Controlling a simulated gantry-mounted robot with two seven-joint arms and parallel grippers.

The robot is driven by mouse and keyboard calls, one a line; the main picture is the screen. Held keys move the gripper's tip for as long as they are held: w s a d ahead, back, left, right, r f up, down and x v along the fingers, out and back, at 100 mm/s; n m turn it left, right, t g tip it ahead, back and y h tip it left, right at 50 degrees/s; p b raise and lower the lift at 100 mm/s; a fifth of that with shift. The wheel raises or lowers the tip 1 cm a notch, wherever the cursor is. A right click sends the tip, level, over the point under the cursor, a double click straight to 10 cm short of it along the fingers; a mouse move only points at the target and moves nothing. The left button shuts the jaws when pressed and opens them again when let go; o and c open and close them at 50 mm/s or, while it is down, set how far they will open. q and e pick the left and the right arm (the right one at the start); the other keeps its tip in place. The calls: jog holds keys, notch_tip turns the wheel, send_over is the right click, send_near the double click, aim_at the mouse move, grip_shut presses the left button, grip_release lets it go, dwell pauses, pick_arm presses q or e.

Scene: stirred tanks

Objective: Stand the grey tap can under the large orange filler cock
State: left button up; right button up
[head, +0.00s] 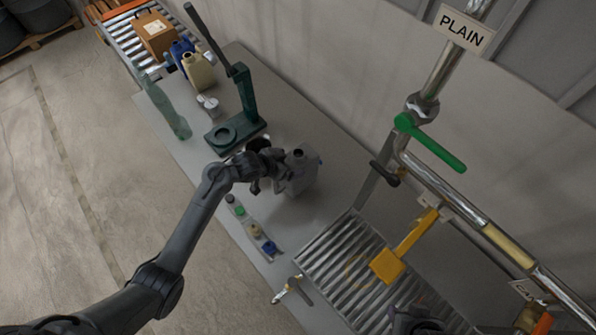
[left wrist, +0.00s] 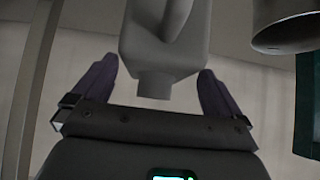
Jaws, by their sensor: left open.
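The grey tap can (head: 302,172) stands on the grey bench in the head view. My left gripper (head: 268,168) is at its left side, by the neck. In the left wrist view the can (left wrist: 165,50) shows with its neck between the two spread, dark purple fingers (left wrist: 160,88); the gripper is open. A yellow-orange paddle-shaped part (head: 388,265) hangs from the pipe over the rollers. Another orange part (head: 535,318) is cut off at the lower right; I cannot tell which is the large filler cock. A dark shape (head: 415,322) at the bottom edge may be my right gripper.
A roller track (head: 335,250) with a faint yellow ring lies right of the can. A green lever (head: 430,140) juts from the pipe marked PLAIN. A dark green press (head: 240,125) stands behind the left gripper. Several small caps (head: 240,212) line the bench's front edge.

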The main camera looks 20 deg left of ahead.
aim_at(293, 161)
pick_arm(q)
jog(key=shift+r+x, duration=0.2)
jog(key=shift+x, duration=2.55)
jog(key=shift+w+d, duration=0.1)
jog(key=shift+w, duration=0.05)
jog(key=c, duration=1.4)
jog(key=shift+r, duration=0.15)
jog(key=shift+c, duration=0.2)
